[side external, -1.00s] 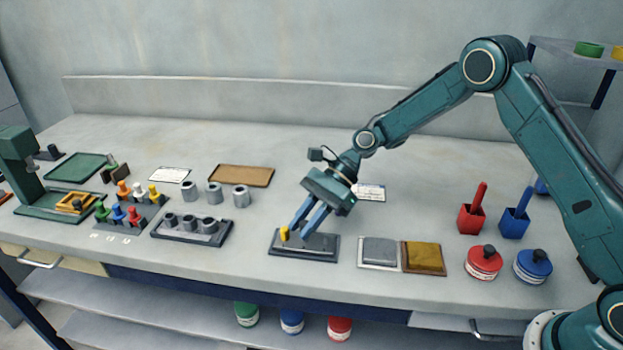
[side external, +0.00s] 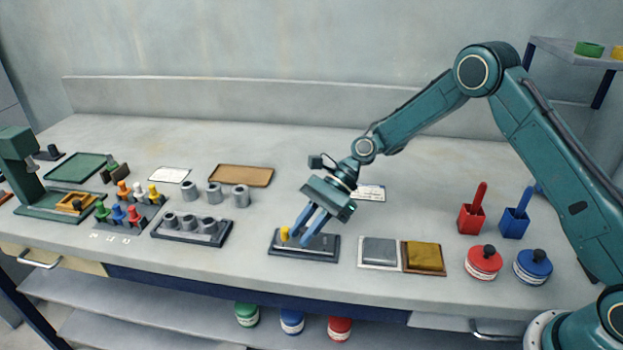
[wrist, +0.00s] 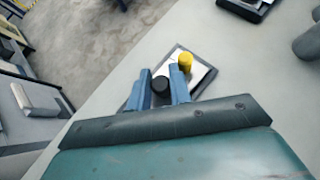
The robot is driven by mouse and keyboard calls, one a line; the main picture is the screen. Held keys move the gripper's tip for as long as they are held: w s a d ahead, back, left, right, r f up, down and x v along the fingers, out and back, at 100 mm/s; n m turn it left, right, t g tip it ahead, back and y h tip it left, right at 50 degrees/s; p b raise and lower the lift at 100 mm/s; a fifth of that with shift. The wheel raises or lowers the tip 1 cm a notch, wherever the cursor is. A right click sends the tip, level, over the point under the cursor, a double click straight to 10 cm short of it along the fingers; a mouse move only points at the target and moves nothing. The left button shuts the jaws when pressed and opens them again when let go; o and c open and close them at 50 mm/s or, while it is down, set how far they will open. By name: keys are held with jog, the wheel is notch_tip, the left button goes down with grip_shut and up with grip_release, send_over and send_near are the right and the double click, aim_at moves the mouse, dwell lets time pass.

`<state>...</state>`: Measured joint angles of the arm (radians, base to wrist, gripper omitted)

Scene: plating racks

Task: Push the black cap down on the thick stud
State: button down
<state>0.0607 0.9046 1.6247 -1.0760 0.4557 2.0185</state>
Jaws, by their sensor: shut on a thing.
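The black cap (wrist: 160,85) sits between the two blue fingers of my gripper (wrist: 162,88) in the wrist view, and my gripper is shut on it. In the side view my gripper (side external: 299,236) points down over the dark rack plate (side external: 328,254). The fingers hide most of the cap there. A yellow cap (side external: 284,233) stands on the plate's left part, just left of the fingers; it also shows in the wrist view (wrist: 185,60). The thick stud is not clearly visible, and I cannot tell whether the black cap touches it.
A grey pad (side external: 379,251) and a brown pad (side external: 424,257) lie right of the plate. A rack of grey cylinders (side external: 192,229) stands to the left. Red (side external: 484,262) and blue (side external: 533,266) pots stand far right. The bench behind the plate is mostly clear.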

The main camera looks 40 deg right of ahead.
jog(key=shift+f, duration=0.2)
jog(key=c, duration=1.2)
grip_release()
jog(key=shift+w+r, duration=0.1)
jog(key=shift+r, duration=0.05)
